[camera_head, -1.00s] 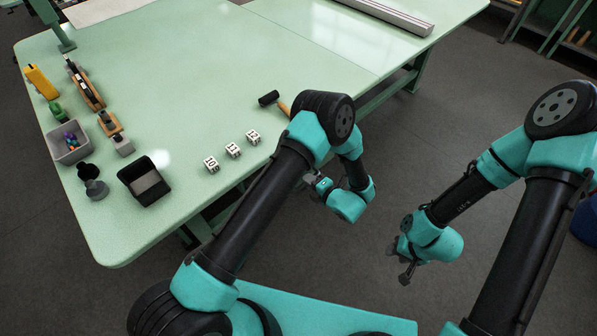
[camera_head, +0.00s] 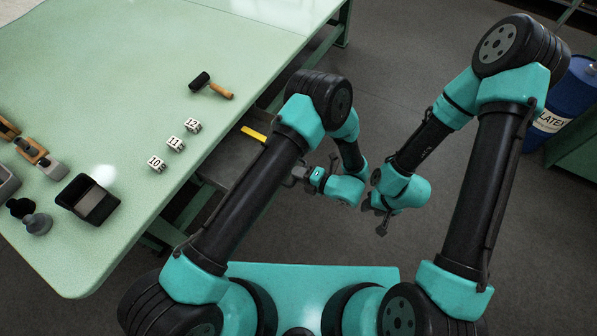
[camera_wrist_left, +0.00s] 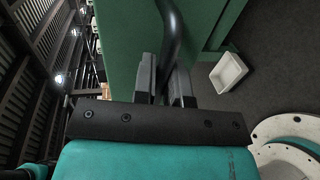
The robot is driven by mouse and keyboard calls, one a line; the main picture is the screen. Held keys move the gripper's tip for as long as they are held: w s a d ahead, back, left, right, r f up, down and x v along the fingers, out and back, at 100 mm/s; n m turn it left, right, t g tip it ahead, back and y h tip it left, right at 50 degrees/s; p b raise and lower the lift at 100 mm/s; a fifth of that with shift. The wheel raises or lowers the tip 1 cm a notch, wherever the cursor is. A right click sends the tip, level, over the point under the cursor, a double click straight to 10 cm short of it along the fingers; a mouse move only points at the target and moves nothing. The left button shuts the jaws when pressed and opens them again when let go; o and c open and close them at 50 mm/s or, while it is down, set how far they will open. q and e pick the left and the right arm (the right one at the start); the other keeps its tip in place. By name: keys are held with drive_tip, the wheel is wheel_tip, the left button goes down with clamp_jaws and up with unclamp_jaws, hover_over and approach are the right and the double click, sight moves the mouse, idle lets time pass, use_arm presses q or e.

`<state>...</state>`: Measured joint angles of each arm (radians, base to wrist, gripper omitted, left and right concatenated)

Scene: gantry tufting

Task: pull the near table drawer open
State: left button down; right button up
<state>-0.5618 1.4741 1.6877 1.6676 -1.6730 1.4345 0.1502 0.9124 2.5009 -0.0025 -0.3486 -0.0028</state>
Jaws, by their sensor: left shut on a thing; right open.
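The near table drawer (camera_head: 226,158) stands out from under the table's edge, partly open, with its grey inside showing behind my left arm. A yellow thing (camera_head: 253,133) shows at the drawer. My left gripper (camera_head: 303,173) is at the drawer's front side, largely hidden by my arm. In the left wrist view its fingers (camera_wrist_left: 165,88) are shut on a dark bar handle (camera_wrist_left: 171,24) in front of a green panel (camera_wrist_left: 124,58). My right gripper (camera_head: 379,212) is open and empty, apart from the table and drawer.
On the green tabletop (camera_head: 140,70) are numbered blocks (camera_head: 175,144), a hammer-like tool (camera_head: 212,86) and a black open box (camera_head: 88,200). A blue barrel (camera_head: 570,100) stands at the right. A white tray (camera_wrist_left: 229,72) shows in the wrist view. Bare floor surrounds my right gripper.

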use_arm(q)
drive_tip(key=c, duration=1.2)
unclamp_jaws()
drive_tip(key=shift+v, duration=4.15)
drive_tip(key=shift+w, duration=0.1)
drive_tip(key=shift+x, duration=4.15)
